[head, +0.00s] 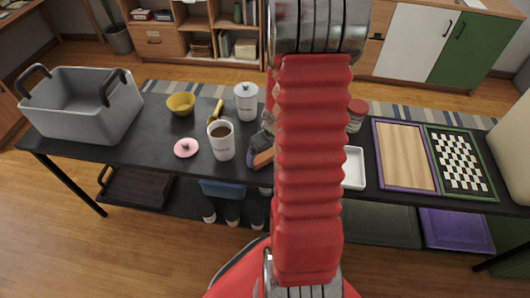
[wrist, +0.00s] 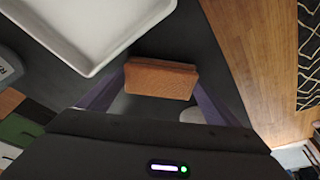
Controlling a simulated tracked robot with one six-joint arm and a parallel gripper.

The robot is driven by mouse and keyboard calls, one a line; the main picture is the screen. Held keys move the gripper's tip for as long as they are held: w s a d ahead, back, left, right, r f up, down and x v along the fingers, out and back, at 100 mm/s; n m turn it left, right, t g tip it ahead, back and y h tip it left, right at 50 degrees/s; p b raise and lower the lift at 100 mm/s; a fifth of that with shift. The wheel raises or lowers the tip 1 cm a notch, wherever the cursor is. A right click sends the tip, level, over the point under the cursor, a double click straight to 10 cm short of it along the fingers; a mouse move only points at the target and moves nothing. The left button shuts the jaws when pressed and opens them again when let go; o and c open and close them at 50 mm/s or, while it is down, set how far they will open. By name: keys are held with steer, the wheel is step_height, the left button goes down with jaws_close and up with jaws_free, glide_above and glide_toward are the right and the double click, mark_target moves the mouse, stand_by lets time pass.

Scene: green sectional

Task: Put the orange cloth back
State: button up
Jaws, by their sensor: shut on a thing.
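The orange cloth (wrist: 160,82) shows in the wrist view as a folded, block-like orange-brown piece. It sits between the two purple fingers of my gripper (wrist: 162,76), which is shut on it. It is over the dark table, just beside the near edge of a white tray (wrist: 92,28). I cannot tell whether it touches the table. The white tray also shows there (head: 353,168), right of my arm.
A white mug (head: 222,146), lidded canister (head: 246,103), pink lid (head: 186,148), yellow bowl (head: 181,104) and grey bin (head: 75,108) stand left on the black table (head: 140,150). A wooden board (head: 405,155) and checkered board (head: 458,160) lie right.

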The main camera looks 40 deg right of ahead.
steer(key=o, duration=0.9)
steer(key=shift+v, duration=6.05)
steer(key=shift+w, duration=0.1)
steer(key=w+a+r+n+t, duration=0.1)
steer(key=a+r, duration=1)
steer(key=a, duration=0.3)
steer(key=shift+t, duration=0.7)
steer(key=shift+s+a+r, duration=1.25)
steer(key=shift+a, duration=0.85)
steer(key=shift+s+a+r, duration=1.2)
steer(key=shift+a, duration=0.95)
steer(key=shift+s+a+r, duration=1.25)
steer(key=shift+a, duration=0.85)
